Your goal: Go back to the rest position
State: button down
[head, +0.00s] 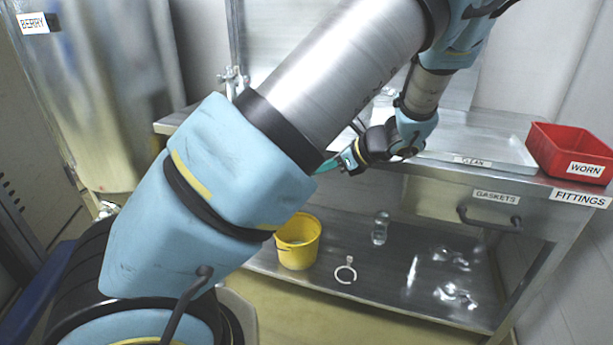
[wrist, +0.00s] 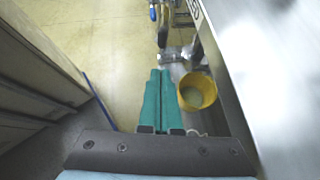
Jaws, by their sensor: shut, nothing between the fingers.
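My gripper (head: 325,165) reaches past the front edge of the steel bench in the head view, its tip partly hidden behind my own arm. In the wrist view the teal fingers of my gripper (wrist: 159,100) lie side by side, shut and with nothing between them. They point down toward the floor, to the left of a yellow bucket (wrist: 197,92). The bucket also shows in the head view (head: 298,251) on the lower shelf.
The steel bench holds a tray labelled CLEAN (head: 500,150) and a red WORN bin (head: 570,152). A GASKETS drawer (head: 465,205) is below. A clamp ring (head: 346,271) and a glass jar (head: 380,228) are on the lower shelf (head: 330,292). A steel BERRY tank (head: 105,100) stands left.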

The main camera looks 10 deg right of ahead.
jog(key=s+a+r+n+g+h+p, duration=0.1)
jog(key=s+a+r+n+h+p, duration=0.1)
jog(key=a+n, duration=0.4)
jog(key=s+a+r+n+g+h+p, duration=0.2)
jog(key=s+a+r+n+h, duration=0.2)
jog(key=a+n, duration=0.3)
jog(key=s+a+r+n+g+h+p, duration=0.1)
jog(key=s+a+n, duration=0.4)
jog(key=n, duration=0.6)
notch_tip(320, 180, up, 3)
jog(key=shift+s+a+f+n+g+h+p, duration=0.2)
jog(key=shift+s+a+n+g+h+p, duration=0.15)
jog(key=shift+a+g+h, duration=0.4)
jog(key=c, duration=1.5)
grip_release()
jog(key=shift+w+a, duration=0.1)
jog(key=shift+a, duration=0.05)
